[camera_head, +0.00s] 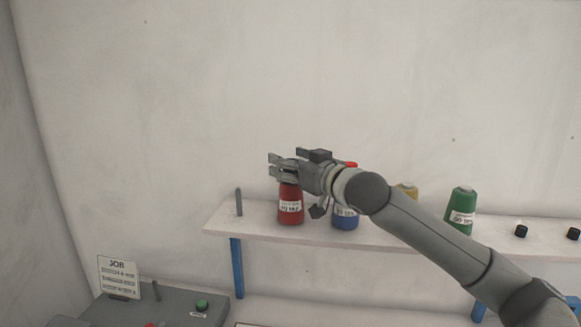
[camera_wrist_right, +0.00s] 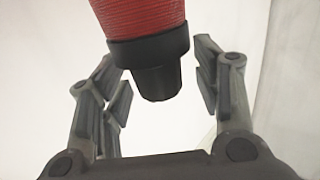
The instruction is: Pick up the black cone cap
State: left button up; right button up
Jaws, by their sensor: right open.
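A black cone cap (camera_wrist_right: 158,68) sits on the narrow end of a red thread cone (camera_wrist_right: 140,16), which points downward in the right wrist view. In the head view the red cone (camera_head: 290,205) stands upright on a shelf, and its top is mostly hidden by my right gripper (camera_head: 279,167). In the right wrist view the gripper (camera_wrist_right: 163,88) is open, with one finger on each side of the cap and visible gaps between. Two other black caps (camera_head: 521,231) (camera_head: 573,233) rest on the shelf at the right. My left gripper is not in view.
The white shelf (camera_head: 400,238) also holds a blue cone (camera_head: 345,217), a yellow cone (camera_head: 407,190), a green cone (camera_head: 461,210) and a grey peg (camera_head: 239,202). My right arm passes in front of the cones. A JOB sign (camera_head: 118,277) stands lower left.

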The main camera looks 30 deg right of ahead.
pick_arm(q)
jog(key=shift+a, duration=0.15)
pick_arm(e)
jog(key=shift+s, duration=0.1)
jog(key=shift+c, duration=0.3)
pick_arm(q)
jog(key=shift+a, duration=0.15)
pick_arm(e)
jog(key=c, duration=0.9)
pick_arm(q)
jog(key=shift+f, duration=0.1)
